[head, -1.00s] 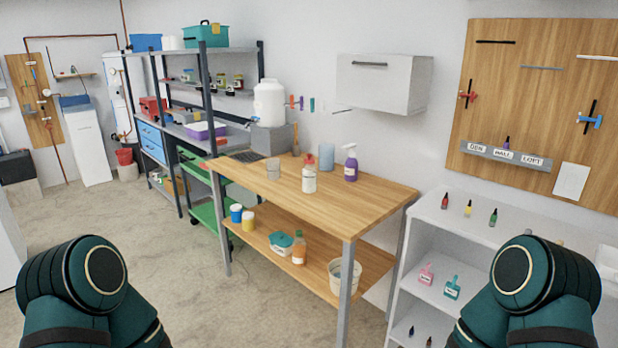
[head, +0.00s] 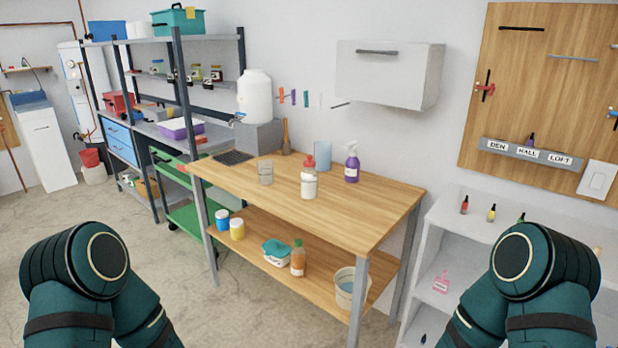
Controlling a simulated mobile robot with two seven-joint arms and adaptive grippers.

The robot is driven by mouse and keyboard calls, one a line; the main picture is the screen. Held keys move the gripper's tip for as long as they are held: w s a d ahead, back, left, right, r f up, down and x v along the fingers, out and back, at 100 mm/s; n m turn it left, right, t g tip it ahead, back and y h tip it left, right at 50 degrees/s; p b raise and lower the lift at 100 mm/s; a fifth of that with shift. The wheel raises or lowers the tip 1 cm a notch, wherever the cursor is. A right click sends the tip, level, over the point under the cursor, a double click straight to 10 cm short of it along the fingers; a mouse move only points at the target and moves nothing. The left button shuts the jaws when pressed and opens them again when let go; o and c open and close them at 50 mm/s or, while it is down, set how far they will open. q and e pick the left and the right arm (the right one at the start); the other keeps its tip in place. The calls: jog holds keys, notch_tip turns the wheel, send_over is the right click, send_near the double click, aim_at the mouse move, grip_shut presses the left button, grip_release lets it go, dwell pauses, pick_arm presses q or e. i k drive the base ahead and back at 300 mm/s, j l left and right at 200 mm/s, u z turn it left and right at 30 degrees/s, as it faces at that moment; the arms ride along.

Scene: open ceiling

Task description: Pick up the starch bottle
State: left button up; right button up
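I cannot read any label that says starch. A white bottle with a red cap (head: 309,180) stands upright on the wooden table top (head: 270,198), near its middle. A purple spray bottle with a light trigger head (head: 352,165) stands upright behind it to the right. An orange-brown bottle with a green cap (head: 298,259) stands on the table's lower shelf. Both my grippers are out of view. Only teal links of my arms show at the lower left and lower right, apart from the table.
A clear cup (head: 266,172) and a blue cylinder (head: 323,156) share the table top. The lower shelf holds a teal-lidded tub (head: 277,253), a bucket (head: 351,288) and two small jars. A white shelf unit (head: 440,238) stands right. Floor on the left is open.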

aim_at(309, 176)
jog(key=i+j+z, duration=0.2)
jog(key=i+j, duration=0.25)
jog(key=j, duration=0.2)
jog(key=i+j, duration=0.2)
jog(key=i+j+z, duration=0.15)
jog(key=j, duration=0.3)
jog(key=i+j+z, duration=0.1)
jog(key=j, duration=0.25)
jog(key=i+j+z, duration=0.1)
jog(key=i+j, duration=0.35)
jog(key=j, duration=0.3)
jog(key=i+j+z, duration=0.15)
jog(key=j, duration=0.25)
